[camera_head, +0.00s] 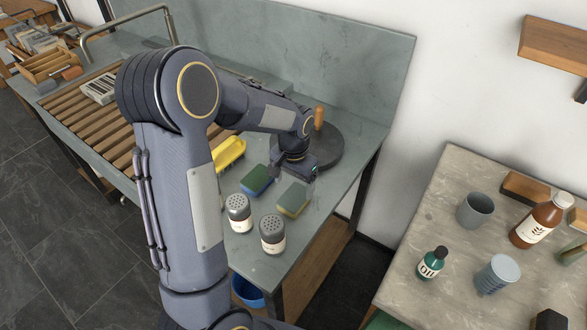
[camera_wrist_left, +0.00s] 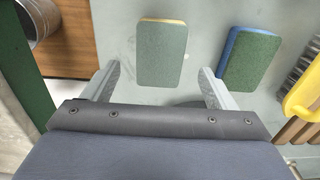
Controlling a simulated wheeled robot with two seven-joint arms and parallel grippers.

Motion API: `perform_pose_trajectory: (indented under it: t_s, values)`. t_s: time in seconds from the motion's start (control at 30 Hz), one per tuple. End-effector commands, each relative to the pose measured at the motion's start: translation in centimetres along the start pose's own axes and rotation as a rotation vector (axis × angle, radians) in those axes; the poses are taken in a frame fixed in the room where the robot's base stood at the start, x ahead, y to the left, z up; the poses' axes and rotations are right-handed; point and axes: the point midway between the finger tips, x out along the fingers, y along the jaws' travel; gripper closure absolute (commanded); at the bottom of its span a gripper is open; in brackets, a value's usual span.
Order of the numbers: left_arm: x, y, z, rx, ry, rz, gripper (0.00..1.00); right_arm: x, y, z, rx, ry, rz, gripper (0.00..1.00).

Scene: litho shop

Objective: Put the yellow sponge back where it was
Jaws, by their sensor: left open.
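The yellow sponge (camera_head: 292,199), with a green scouring top and yellow sides, lies flat on the grey stone bench (camera_head: 340,195) near its right edge. It also shows at the top middle of the left wrist view (camera_wrist_left: 162,52). My left gripper (camera_head: 293,180) is just behind the sponge, pointing down, open and empty. In the left wrist view its fingers (camera_wrist_left: 158,78) are spread on either side of the sponge's near end, apart from it; their height above the bench is hard to tell. My right gripper is not in view.
A blue sponge with a green top (camera_head: 256,181) lies to the left, and a yellow brush (camera_head: 229,152) beyond it. Two shakers (camera_head: 238,212) (camera_head: 272,234) stand in front. A dark round slab (camera_head: 332,154) with a wooden handle is behind. A separate table (camera_head: 440,215) holds bottles and cups.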

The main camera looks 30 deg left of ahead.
Motion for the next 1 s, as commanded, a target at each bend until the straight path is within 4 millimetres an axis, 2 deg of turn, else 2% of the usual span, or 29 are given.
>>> perform_pose_trajectory:
  t_s: [0.03, 0.2, 0.37, 0.47, 0.57, 0.7, 0.8, 0.9, 1.0]
  values:
    - [-1.3, 0.0, -0.1, 0.000, 0.007, 0.000, 0.21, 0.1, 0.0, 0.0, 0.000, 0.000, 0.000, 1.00]
    - [-4.4, 0.0, -0.1, 0.000, 0.004, 0.000, 0.21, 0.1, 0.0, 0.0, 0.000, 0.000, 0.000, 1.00]
    - [-6.0, 0.0, 0.0, -0.001, 0.002, 0.001, 0.21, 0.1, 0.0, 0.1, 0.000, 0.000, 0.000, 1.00]
    - [-7.0, 0.1, 0.7, -0.010, 0.015, 0.015, 0.21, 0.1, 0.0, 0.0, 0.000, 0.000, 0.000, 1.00]
    - [-8.8, 0.5, 2.8, -0.035, 0.062, 0.059, 0.21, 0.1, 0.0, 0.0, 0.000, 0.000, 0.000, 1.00]
    - [-11.8, 2.1, 8.1, -0.092, 0.176, 0.159, 0.21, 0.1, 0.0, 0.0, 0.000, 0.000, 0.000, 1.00]
    - [-13.1, 3.9, 12.3, -0.132, 0.267, 0.227, 0.21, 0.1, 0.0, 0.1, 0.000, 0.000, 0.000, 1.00]
    - [-13.5, 5.7, 15.9, -0.165, 0.350, 0.280, 0.21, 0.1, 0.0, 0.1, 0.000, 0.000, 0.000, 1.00]
    - [-13.2, 7.3, 18.6, -0.192, 0.414, 0.315, 0.21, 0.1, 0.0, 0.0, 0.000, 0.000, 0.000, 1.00]
